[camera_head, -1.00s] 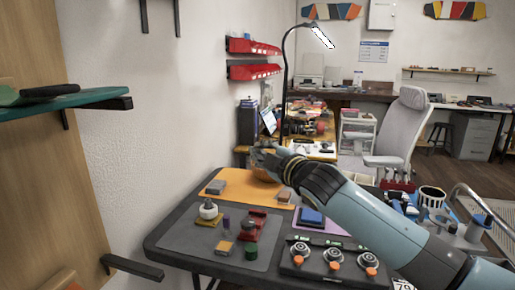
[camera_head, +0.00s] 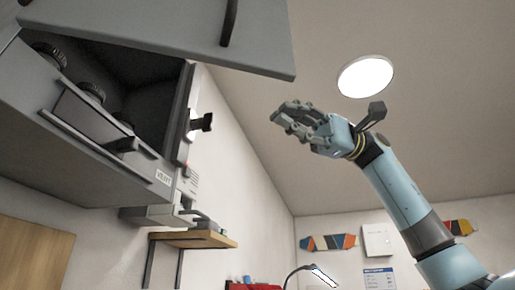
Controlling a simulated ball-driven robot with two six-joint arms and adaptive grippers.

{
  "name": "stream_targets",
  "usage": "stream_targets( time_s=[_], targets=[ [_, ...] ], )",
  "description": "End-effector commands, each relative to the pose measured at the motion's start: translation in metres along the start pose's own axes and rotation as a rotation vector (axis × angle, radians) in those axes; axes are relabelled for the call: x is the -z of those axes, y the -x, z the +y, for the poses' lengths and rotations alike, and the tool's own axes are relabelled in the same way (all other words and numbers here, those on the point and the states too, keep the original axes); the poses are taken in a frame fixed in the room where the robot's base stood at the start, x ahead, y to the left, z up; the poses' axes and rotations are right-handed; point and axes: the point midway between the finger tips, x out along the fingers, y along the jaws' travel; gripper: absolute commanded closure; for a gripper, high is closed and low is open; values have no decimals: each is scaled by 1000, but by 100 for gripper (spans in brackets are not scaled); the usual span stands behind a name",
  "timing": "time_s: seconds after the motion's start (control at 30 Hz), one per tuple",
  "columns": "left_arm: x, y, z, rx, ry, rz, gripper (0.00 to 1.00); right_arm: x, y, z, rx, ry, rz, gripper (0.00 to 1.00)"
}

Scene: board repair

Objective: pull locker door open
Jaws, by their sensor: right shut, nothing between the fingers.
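A grey wall locker (camera_head: 150,178) hangs at the upper left. Its grey door (camera_head: 150,28) is raised and stands open above the dark interior. A black bar handle (camera_head: 229,22) is on the door near its right end. My right gripper (camera_head: 283,114) is shut and empty, raised to the right of the locker and below the door's right corner. It appears apart from both door and handle. My left gripper is not in view.
Dark round wheels (camera_head: 92,92) show inside the locker. A small wooden shelf (camera_head: 195,240) is below it on the wall. A round ceiling lamp (camera_head: 366,76) is behind my right arm. A desk lamp (camera_head: 322,275) is at the bottom. Space around my right gripper looks clear.

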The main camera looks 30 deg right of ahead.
Motion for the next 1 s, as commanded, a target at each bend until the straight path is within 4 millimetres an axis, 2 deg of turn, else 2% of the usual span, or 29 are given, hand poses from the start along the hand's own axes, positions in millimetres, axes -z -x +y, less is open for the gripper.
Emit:
stream_targets(
  time_s=[0.2,0.37,0.6,1.0],
  targets=[
    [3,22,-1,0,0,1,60,-1,-49,-4,2,-1,-7,100],
    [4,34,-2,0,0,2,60,-3,-79,-4,4,-2,-4,100],
    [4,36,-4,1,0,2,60,-33,-83,-1,2,-3,0,100],
    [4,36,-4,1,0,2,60,-39,-85,-1,4,-6,-2,100]
  ],
)
